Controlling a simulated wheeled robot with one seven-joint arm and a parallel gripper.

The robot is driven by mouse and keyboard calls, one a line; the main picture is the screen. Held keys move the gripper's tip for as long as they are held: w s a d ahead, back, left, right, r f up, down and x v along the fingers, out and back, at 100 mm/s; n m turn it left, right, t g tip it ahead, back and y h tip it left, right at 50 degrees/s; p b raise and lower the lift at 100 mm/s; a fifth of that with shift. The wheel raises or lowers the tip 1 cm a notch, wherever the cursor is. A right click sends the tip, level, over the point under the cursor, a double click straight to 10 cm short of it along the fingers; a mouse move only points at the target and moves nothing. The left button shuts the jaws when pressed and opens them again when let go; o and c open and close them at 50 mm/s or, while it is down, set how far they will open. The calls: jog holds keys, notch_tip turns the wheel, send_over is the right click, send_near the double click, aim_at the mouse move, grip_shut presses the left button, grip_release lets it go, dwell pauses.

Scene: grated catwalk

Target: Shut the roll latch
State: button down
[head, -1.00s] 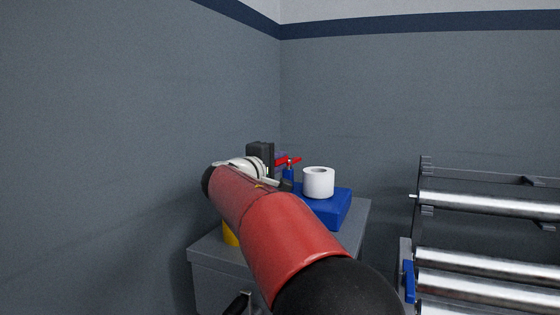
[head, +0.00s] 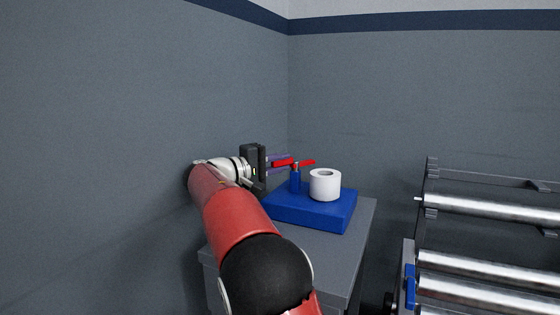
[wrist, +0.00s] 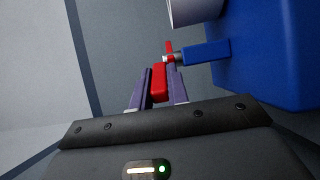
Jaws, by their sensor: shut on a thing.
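The roll latch shows as a red lever (head: 307,162) on a short blue post (head: 295,181), which stands on a blue block (head: 310,212). A white roll (head: 325,186) sits on the block just right of the post. My gripper (head: 280,161) reaches in from the left at lever height. In the wrist view, its two purple fingers (wrist: 162,74) are shut on the red lever (wrist: 159,84), one on each side. The lever's far end shows beyond the blue post (wrist: 207,52). The lever's middle is partly hidden by the fingers.
The block rests on a grey cabinet (head: 345,246) in the room's corner, with grey walls behind and left. A rack of metal rollers (head: 480,206) with a blue piece (head: 410,286) stands to the right.

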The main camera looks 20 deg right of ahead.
jog(key=c, duration=1.4)
grip_release()
jog(key=shift+o, duration=0.2)
